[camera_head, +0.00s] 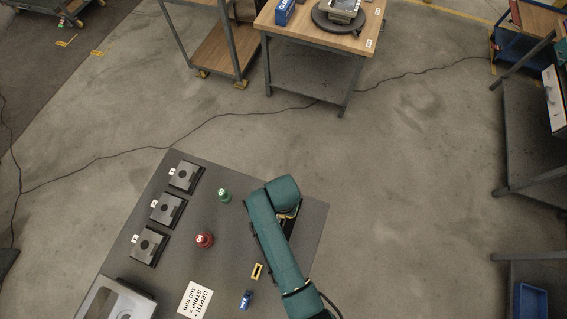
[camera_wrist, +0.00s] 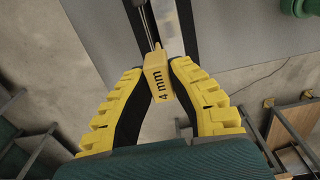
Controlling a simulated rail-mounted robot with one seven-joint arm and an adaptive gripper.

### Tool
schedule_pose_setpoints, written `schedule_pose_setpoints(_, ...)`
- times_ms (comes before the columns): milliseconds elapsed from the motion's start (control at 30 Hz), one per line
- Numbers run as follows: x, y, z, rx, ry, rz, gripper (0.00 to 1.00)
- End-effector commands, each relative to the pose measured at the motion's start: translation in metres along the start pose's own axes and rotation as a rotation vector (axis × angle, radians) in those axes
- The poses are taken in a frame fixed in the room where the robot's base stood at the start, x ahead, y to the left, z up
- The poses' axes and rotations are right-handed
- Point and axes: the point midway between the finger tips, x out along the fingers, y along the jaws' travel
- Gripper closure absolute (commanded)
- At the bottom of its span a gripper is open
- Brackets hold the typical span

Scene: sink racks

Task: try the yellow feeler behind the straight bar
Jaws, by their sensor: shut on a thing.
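The yellow feeler (camera_wrist: 157,82) has a block handle marked "4 mm" and shows in the wrist view. My gripper (camera_wrist: 160,72) is shut on this handle, with a yellow finger on each side. The feeler's thin metal end points to the top of the picture. A dark straight bar-like piece (camera_wrist: 188,25) runs along the top middle, just right of the thin end, beside a pale strip. I cannot tell whether the feeler touches it or is behind it. In the head view my arm hides the feeler and most of the gripper.
A printed sheet (camera_head: 195,299) and a grey basin (camera_head: 112,302) are in front.

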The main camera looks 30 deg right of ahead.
Motion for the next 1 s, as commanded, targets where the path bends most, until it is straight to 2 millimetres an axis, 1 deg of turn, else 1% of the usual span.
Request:
schedule_pose_setpoints(467,0.003,0.000,0.000,0.000,0.000,0.000,1.00)
schedule_pose_setpoints(1000,0.014,0.000,0.000,0.000,0.000,0.000,1.00)
